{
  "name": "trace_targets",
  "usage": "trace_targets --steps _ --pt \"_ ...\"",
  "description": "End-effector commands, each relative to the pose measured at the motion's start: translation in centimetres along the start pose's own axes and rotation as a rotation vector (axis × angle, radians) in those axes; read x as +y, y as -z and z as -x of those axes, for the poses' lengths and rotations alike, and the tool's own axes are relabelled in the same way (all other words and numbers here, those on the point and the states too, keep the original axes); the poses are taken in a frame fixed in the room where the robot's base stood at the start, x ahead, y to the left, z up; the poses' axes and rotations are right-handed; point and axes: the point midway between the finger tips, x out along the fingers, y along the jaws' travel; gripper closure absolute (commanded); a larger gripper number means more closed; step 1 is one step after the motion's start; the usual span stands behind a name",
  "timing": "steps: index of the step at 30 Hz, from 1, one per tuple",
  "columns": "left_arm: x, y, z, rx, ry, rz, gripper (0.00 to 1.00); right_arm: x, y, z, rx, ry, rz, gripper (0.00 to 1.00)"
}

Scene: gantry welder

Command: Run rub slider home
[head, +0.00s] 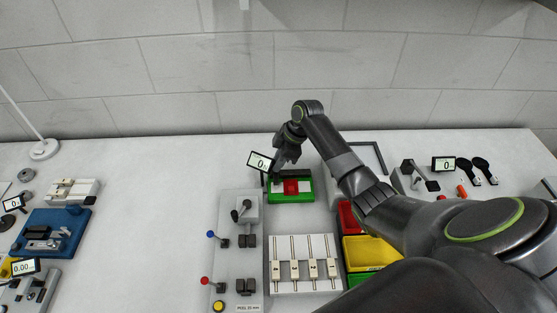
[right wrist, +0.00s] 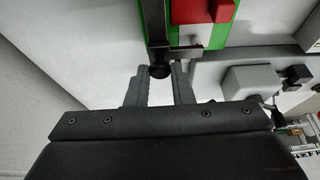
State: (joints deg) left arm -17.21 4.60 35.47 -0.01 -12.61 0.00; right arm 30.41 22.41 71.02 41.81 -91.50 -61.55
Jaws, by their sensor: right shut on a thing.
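The rub device has a green base (head: 303,198) with a white strip and a red block (head: 291,187) on it, at the back middle of the table. In the right wrist view the red block (right wrist: 203,10) shows at the top. A dark bar with a round dark knob (right wrist: 160,71) runs along the green base's edge. My right gripper (head: 273,177) is at the device's left end. In the right wrist view my right gripper (right wrist: 160,76) is shut on the knob, one finger on each side. My left gripper is not in view.
A small display (head: 260,162) reading 0 stands by the device. A grey lever panel (head: 228,265) and a white board with several cream sliders (head: 303,245) lie in front. Red and yellow bins (head: 370,253) stand at right.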

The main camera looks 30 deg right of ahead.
Motion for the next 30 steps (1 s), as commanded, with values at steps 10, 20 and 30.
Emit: trace_targets --steps 10,20,30 --pt "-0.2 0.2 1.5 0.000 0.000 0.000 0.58 0.1 -6.4 2.8 -0.005 -0.001 -0.004 1.00" --pt "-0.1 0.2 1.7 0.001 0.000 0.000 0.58 0.1 -8.8 3.7 -0.002 -0.001 0.000 1.00" --pt "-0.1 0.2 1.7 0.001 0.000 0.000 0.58 0.1 -8.8 3.7 -0.002 -0.001 -0.001 0.58"
